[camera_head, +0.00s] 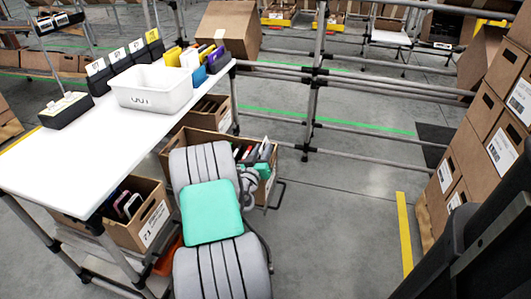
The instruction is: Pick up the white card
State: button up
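I cannot single out one white card for certain. Small white pieces show among the coloured items (265,149) in a tilted open carton (200,139) under the table's right end, just beyond my arm. A white flat piece (190,59) also stands among yellow and blue holders on the table. My gripper is near the front of the tilted carton, by the grey wrist part (249,184). Its fingers are hidden or too small to make out, so I cannot see whether it holds anything. My grey and teal arm covers part of the carton.
The white table (60,155) holds a white bin (152,88), a black box (66,109) and several labelled black holders. Another open carton (135,213) sits below. Metal rails (313,90) stand behind. Stacked cartons (485,125) are at right. The middle floor is clear.

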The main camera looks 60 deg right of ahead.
jog(key=shift+w+d, duration=0.1)
jog(key=shift+d, duration=0.7)
grip_shut()
